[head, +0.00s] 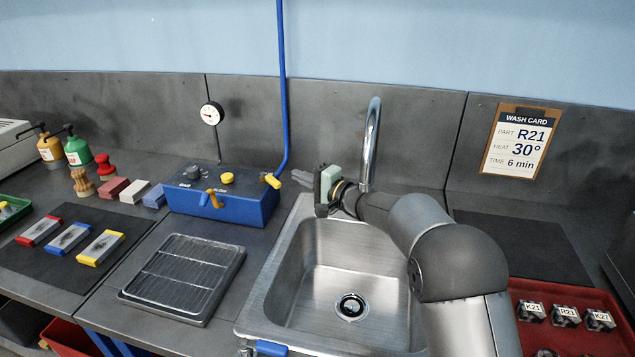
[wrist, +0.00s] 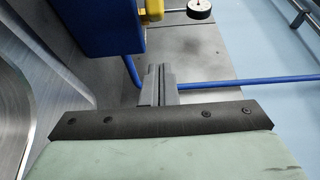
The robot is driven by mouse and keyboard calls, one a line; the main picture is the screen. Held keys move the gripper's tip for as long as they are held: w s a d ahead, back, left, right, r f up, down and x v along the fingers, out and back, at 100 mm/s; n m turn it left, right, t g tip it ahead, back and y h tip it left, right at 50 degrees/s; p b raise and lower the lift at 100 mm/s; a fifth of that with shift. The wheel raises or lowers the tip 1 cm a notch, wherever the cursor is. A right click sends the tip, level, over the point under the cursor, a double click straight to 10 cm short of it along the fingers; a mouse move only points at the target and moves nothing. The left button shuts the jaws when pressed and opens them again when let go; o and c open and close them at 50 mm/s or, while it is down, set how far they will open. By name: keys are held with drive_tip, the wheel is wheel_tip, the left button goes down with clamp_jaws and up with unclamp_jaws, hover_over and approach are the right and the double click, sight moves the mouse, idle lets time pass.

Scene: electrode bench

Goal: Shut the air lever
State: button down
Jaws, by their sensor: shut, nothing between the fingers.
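The blue gas-and-air box (head: 235,212) stands on the bench left of the sink. A yellow lever (head: 270,180) sits at its right end, where the blue pipe comes down. An orange lever (head: 212,198) is on its front. I cannot read which one is the air lever. My gripper (head: 301,178) is shut and empty, just right of the yellow lever and apart from it. In the wrist view, the closed fingers (wrist: 158,82) point toward the box's end (wrist: 100,25), with a yellow part (wrist: 151,10) beyond them; I cannot tell whether it is lever or knob.
The blue pipe (head: 283,90) rises behind the box. A yellow knob (head: 227,178) and a dark knob (head: 191,172) are on its top. The faucet (head: 373,140) stands close behind my wrist, and the sink (head: 335,275) is below. A drain rack (head: 185,273) lies in front of the box.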

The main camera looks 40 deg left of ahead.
sight(270, 180)
drive_tip(key=s, duration=0.3)
drive_tip(key=shift+s+a, duration=0.35)
drive_tip(key=shift+d+t, duration=0.1)
drive_tip(key=shift+t, duration=0.2)
drive_tip(key=shift+s+m+t, duration=0.3)
drive_tip(key=shift+m, duration=0.1)
